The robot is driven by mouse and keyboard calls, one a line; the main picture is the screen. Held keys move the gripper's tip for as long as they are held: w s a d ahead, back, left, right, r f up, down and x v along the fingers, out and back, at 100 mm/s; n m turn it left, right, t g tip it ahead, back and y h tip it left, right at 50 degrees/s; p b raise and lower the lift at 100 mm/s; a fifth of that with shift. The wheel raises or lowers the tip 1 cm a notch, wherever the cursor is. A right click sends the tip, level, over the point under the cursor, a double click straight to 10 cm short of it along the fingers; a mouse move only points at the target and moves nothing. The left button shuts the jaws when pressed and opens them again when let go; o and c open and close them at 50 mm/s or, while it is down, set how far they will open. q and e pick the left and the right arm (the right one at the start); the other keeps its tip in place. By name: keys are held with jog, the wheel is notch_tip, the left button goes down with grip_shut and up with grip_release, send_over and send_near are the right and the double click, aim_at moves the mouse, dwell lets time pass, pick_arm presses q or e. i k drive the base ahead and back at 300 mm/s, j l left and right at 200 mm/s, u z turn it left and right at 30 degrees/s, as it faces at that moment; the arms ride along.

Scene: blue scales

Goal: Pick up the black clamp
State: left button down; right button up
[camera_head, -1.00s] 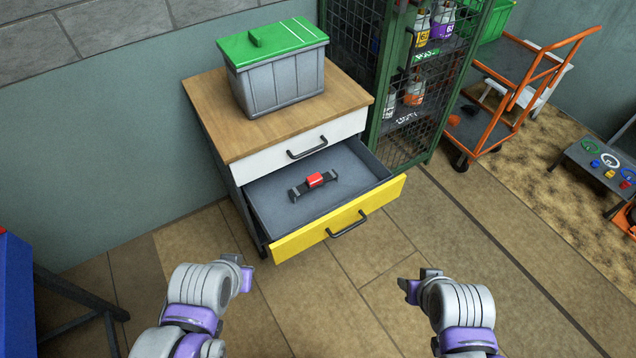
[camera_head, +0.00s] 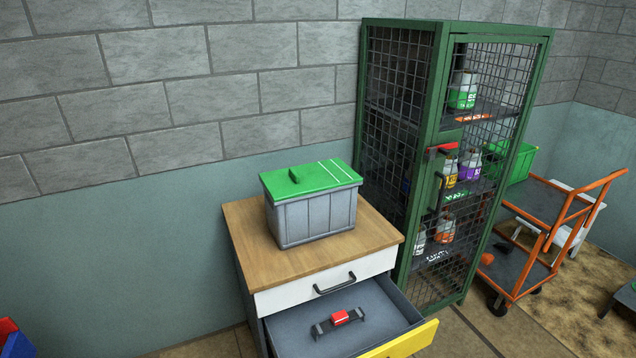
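The black clamp (camera_head: 325,326) with a red block (camera_head: 339,317) at its middle lies on the floor of the open grey drawer (camera_head: 290,338) in the head view. The drawer has a yellow front (camera_head: 405,342), partly cut off by the bottom edge of the picture. Neither of my grippers shows in the view now.
A grey bin with a green lid (camera_head: 312,218) stands on the cabinet's wooden top (camera_head: 245,240). The white drawer (camera_head: 275,299) above the open one is shut. A green mesh locker (camera_head: 400,110) with bottles stands to the right, and an orange cart (camera_head: 530,265) beyond it.

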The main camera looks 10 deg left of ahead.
aim_at(341, 317)
jog(key=i+l+u, duration=0.1)
jog(key=u, duration=0.3)
jog(key=i+l+u, duration=0.1)
jog(key=l+u, duration=0.15)
jog(key=u, duration=0.2)
jog(key=l+u, duration=0.2)
jog(key=u, duration=0.2)
jog(key=i+l+u, duration=0.1)
jog(key=l+u, duration=0.15)
jog(key=l, duration=0.3)
jog(key=l+u, duration=0.25)
jog(key=l, duration=0.3)
jog(key=l+u, duration=0.1)
jog(key=l, duration=1.3)
jog(key=k+l+u, duration=0.1)
jog(key=l, duration=1.25)
